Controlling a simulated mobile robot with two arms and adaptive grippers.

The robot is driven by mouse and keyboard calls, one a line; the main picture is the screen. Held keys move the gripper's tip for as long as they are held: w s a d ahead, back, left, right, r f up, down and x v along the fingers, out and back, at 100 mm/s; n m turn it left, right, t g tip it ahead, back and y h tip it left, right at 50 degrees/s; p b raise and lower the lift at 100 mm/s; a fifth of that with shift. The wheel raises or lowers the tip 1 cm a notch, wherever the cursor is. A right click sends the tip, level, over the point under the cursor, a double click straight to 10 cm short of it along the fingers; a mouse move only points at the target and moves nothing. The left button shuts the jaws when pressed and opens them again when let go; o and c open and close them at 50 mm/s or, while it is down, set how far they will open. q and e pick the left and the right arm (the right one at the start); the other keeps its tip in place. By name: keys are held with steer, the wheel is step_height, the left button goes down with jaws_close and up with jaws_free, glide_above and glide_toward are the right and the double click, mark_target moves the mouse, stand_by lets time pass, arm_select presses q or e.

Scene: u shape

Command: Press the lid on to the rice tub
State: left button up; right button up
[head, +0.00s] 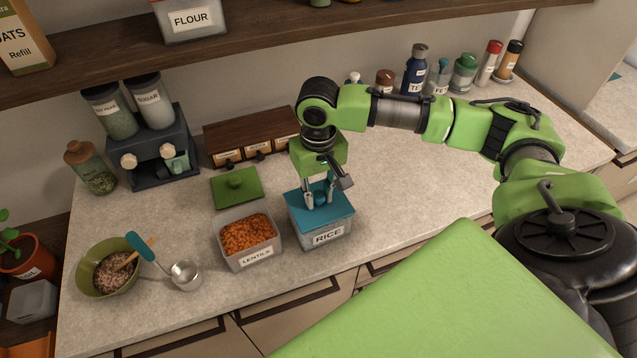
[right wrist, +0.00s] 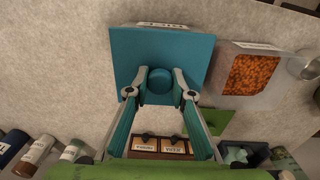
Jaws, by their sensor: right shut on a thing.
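The rice tub (head: 328,236) is a clear grey box with a RICE label, standing on the counter right of the lentils tub. The teal lid (head: 335,213) lies across the top of the tub; whether it is fully seated I cannot tell. My right gripper (head: 320,203) comes down from above and is shut on the lid's round knob. In the right wrist view the fingers (right wrist: 160,92) stand on either side of the teal knob (right wrist: 160,80), in the middle of the square lid (right wrist: 124,55). My left gripper is not in view.
The open lentils tub (head: 248,243) stands just left of the rice tub, with a green lid (head: 237,187) behind it. A bowl (head: 107,267) and a metal scoop (head: 186,275) are further left. A wooden drawer box (head: 250,135) stands behind.

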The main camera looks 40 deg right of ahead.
stand_by(0.3)
steer(key=o, duration=1.2)
steer(key=o, duration=0.5)
steer(key=shift+c, duration=0.2)
steer(key=shift+r, duration=0.15)
